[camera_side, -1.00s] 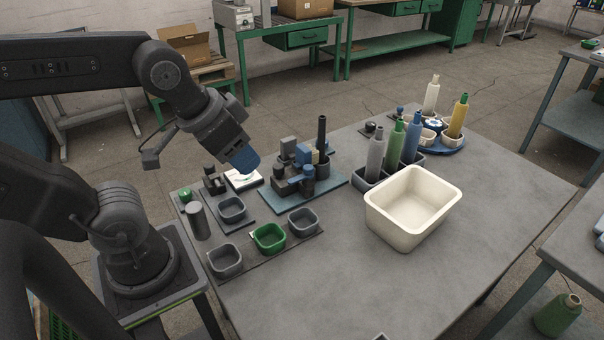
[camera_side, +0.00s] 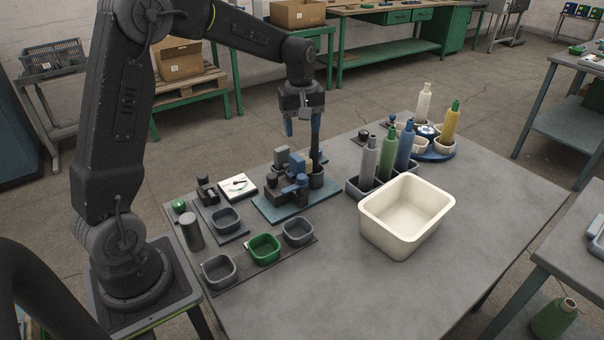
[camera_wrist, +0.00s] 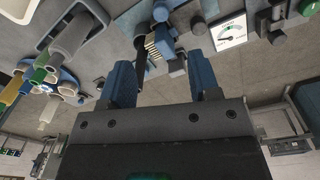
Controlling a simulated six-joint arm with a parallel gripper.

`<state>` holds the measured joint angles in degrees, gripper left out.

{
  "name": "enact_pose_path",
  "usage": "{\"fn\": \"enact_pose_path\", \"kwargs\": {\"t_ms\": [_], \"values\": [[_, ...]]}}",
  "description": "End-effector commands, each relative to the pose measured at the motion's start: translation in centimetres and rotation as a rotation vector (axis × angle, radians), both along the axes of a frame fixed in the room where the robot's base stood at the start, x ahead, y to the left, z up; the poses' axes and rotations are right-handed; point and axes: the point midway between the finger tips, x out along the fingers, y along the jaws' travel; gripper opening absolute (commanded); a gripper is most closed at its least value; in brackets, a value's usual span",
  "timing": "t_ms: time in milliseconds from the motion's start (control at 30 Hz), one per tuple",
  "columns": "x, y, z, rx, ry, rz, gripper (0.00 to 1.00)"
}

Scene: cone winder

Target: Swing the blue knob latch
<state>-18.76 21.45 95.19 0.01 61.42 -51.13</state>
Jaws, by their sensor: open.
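The winder fixture stands on a blue base plate (camera_side: 272,207) and carries grey blocks, a tall dark post and blue parts. A blue knob-like part (camera_side: 297,164) sits among its blocks; I cannot tell for sure that it is the latch. Blue parts of the fixture also show at the top of the wrist view (camera_wrist: 160,12). My gripper (camera_side: 302,130) points down above and behind the fixture, near the top of the dark post, apart from the blue part. In the wrist view, its two blue fingers (camera_wrist: 163,78) are spread with nothing held between them.
A cream bin (camera_side: 372,226) stands right of the fixture, beside a rack of grey, green and blue bottles. A blue turntable (camera_side: 436,156) with more bottles is behind. Small cups, one green (camera_side: 264,248), and a white dial (camera_side: 238,187) lie left.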

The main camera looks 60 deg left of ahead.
Motion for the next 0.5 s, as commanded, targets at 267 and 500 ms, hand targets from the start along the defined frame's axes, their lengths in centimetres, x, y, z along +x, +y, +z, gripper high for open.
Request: {"fn": "enact_pose_path", "kwargs": {"t_ms": [267, 500], "values": [[1.2, 1.6, -2.6, -0.013, 0.035, 0.094, 0.56], [1.1, 1.5, -6.5, -0.014, 0.038, 0.091, 0.56]]}}
